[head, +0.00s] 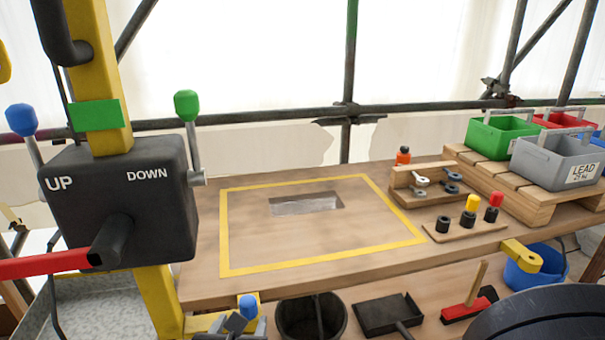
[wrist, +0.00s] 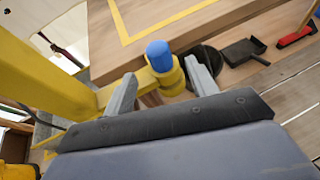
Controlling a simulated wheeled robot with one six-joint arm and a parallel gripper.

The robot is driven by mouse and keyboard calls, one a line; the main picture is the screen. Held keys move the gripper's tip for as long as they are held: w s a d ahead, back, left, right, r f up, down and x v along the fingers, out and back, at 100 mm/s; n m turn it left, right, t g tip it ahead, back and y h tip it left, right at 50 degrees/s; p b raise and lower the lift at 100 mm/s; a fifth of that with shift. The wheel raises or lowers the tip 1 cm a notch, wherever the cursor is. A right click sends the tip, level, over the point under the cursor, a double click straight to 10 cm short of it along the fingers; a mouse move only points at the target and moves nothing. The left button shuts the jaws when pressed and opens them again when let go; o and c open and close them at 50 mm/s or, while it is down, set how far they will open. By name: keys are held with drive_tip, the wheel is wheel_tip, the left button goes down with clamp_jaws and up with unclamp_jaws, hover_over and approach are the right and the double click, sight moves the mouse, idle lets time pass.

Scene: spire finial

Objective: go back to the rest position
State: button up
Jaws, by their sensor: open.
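My gripper (head: 240,325) shows at the bottom edge of the head view, in front of the wooden bench (head: 205,289). In the wrist view my gripper (wrist: 163,84) has its two grey fingers spread apart. A blue-capped knob (wrist: 159,55) on a yellow bracket shows between and beyond the fingertips. In the head view the blue cap (head: 248,306) is just above the gripper. I cannot tell whether the fingers touch it. Nothing is held.
A black control box (head: 120,205) with UP and DOWN levers stands at left. The yellow-outlined bench area (head: 300,245) has a rectangular opening (head: 306,204). Tools, pegs and a grey LEAD crate (head: 555,158) are at right. A black bucket (head: 311,318) and dustpan (head: 387,314) sit below.

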sight(251, 303)
drive_tip(key=b+x, duration=0.2)
drive_tip(key=x, duration=0.6)
drive_tip(key=shift+w+f, duration=0.2)
drive_tip(key=shift+w, duration=0.15)
wheel_tip(251, 303, up, 9)
drive_tip(key=p, duration=0.8)
drive_tip(key=shift+f, duration=0.1)
